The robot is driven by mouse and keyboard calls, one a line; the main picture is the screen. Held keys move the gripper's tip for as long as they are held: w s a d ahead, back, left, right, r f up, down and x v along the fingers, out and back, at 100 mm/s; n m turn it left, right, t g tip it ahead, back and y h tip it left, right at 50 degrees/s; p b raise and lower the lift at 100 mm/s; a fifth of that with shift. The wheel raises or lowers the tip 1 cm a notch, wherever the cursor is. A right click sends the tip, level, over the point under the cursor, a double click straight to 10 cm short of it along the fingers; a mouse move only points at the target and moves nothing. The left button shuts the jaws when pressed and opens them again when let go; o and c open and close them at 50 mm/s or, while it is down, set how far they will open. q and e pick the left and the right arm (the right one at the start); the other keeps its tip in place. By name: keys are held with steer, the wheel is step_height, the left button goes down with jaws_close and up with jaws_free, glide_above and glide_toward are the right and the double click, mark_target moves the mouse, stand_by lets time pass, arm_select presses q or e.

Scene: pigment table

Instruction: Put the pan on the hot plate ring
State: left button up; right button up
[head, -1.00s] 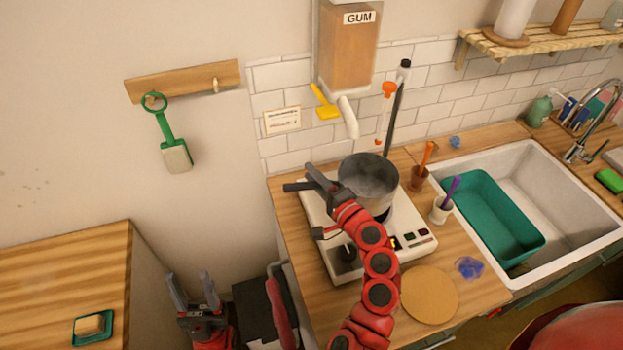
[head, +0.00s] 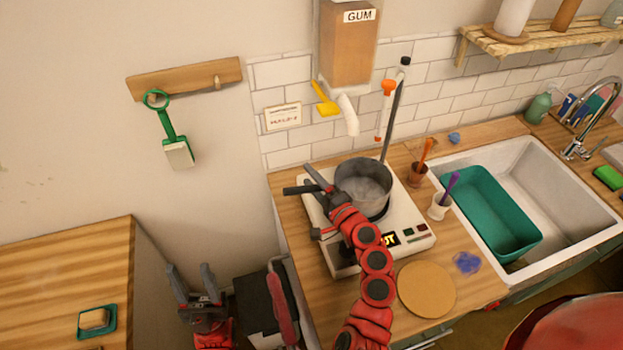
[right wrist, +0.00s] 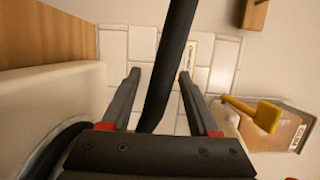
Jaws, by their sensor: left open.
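The grey metal pan (head: 364,188) sits upright on the white hot plate (head: 412,222), over the dark ring, which it mostly hides. Its black handle (head: 300,189) points left. My right gripper (head: 312,186) is at the handle. In the right wrist view, the handle (right wrist: 168,65) passes between the fingers (right wrist: 160,78), which stand apart with a clear gap on its left. My left gripper (head: 192,278) is open and empty, low at the left, far from the pan.
A cup with an orange tool (head: 418,174) and a white cup with a purple tool (head: 439,206) stand right of the hot plate. A round wooden board (head: 427,289) lies in front. The sink (head: 560,225) holds a green basin. A gum dispenser (head: 348,45) hangs above.

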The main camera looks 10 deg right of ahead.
steer(key=shift+s+d+f, duration=0.1)
steer(key=shift+s+d, duration=0.05)
steer(key=shift+s, duration=0.1)
steer(key=b+v, duration=0.4)
steer(key=v, duration=0.6)
steer(key=shift+s+d+b, duration=0.2)
steer(key=shift+s+b, duration=0.1)
steer(key=shift+s, duration=0.05)
steer(key=shift+s+d, duration=0.1)
steer(key=shift+s, duration=0.2)
